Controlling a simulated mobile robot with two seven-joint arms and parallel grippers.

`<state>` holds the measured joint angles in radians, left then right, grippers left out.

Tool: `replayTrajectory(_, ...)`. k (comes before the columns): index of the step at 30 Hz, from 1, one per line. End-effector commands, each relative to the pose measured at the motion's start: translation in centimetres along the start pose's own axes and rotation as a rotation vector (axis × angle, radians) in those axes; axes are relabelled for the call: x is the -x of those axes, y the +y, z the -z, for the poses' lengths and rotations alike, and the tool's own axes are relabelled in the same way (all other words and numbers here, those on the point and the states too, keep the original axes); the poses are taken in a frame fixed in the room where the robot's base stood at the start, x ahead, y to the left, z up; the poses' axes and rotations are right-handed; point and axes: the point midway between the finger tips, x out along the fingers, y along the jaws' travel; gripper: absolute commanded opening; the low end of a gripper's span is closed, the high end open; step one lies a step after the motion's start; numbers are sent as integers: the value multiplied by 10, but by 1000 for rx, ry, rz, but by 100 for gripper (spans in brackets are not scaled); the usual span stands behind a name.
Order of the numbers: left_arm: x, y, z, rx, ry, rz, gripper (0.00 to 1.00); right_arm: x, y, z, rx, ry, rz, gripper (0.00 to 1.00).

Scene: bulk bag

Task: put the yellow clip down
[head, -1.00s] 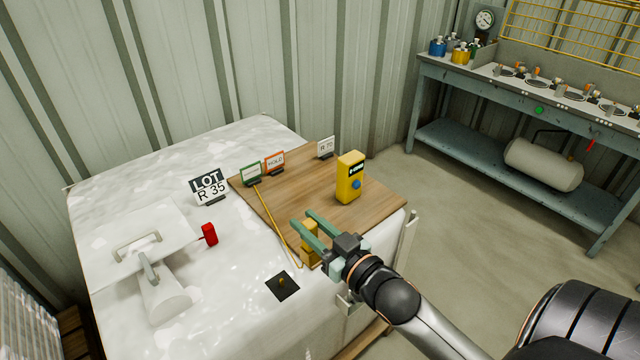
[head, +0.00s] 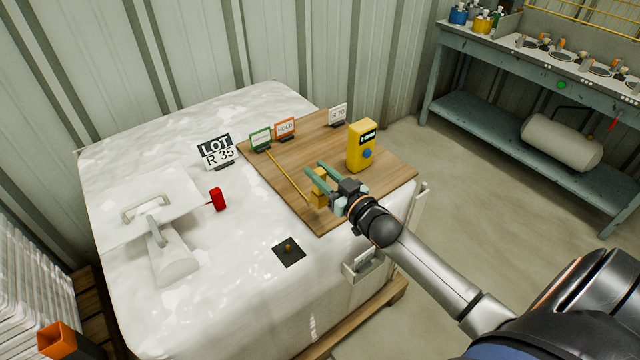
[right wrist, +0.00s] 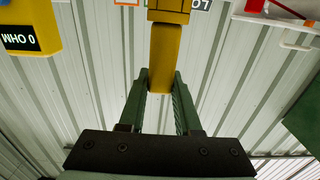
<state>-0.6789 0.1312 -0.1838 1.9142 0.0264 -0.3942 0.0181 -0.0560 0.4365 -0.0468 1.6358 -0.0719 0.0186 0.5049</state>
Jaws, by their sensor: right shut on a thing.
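The yellow clip (head: 320,188) is upright between the fingers of my right gripper (head: 316,174), over the front left part of the wooden board (head: 290,178). I cannot tell whether its lower end touches the board. In the right wrist view the clip (right wrist: 168,55) sits between the green fingers (right wrist: 160,80). A thin yellow cord (head: 287,180) runs from the green-framed card (head: 260,138) along the board towards the clip. My left gripper is not in view.
A yellow meter (head: 360,145) stands on the board, right of my gripper. An orange-framed HOLD card (head: 285,128) and a white R card (head: 338,114) stand behind. On the white bag (head: 240,210) are a LOT sign (head: 215,150), a red clamp (head: 217,198) and a black pad (head: 288,251).

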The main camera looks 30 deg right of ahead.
Motion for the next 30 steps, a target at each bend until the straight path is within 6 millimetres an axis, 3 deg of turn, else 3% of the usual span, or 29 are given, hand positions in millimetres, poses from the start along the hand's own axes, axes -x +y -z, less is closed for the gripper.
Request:
replayTrajectory(8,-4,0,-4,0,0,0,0,-11,10,-17,1,2,0,0)
replayTrajectory(14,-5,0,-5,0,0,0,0,-10,9,-44,-1,1,0,0)
replayTrajectory(26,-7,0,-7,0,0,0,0,-10,9,-49,0,3,1,0)
replayTrajectory(27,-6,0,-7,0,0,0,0,-10,9,-49,0,1,1,34)
replayTrajectory(30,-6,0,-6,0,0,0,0,-10,9,-49,0,1,1,46)
